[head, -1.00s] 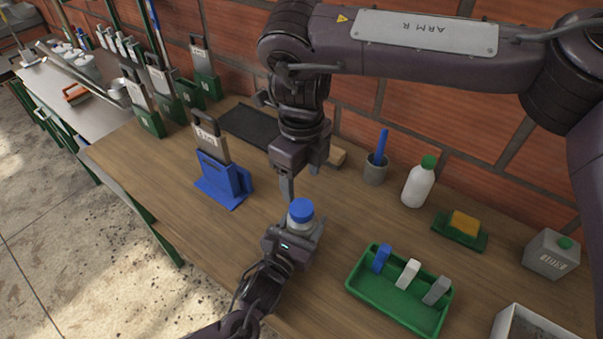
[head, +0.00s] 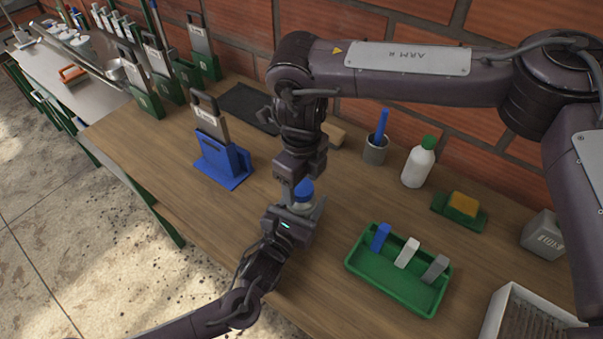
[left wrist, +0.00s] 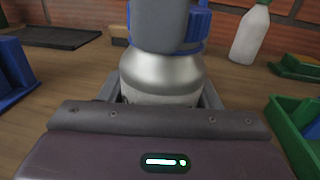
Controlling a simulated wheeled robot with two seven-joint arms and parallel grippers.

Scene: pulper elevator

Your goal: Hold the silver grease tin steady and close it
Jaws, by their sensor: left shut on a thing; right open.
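The silver grease tin (left wrist: 162,78) stands upright on the wooden bench, its body shut between the jaws of my left gripper (head: 298,213). Its blue lid (head: 304,188) is on top; I cannot tell how tightly it sits. In the left wrist view the lid (left wrist: 197,28) shows partly behind a grey finger of my right gripper (head: 299,188). My right gripper points down from above, open, with its fingers at the lid. The far finger is hidden, and I cannot tell whether either finger touches the lid.
A green tray (head: 392,298) with blue, white and grey pieces lies to the right. A blue stand (head: 228,170) holding a handled scraper is to the left. A grey cup (head: 376,151), white bottle (head: 418,165) and yellow sponge (head: 463,204) stand behind. The front left bench is clear.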

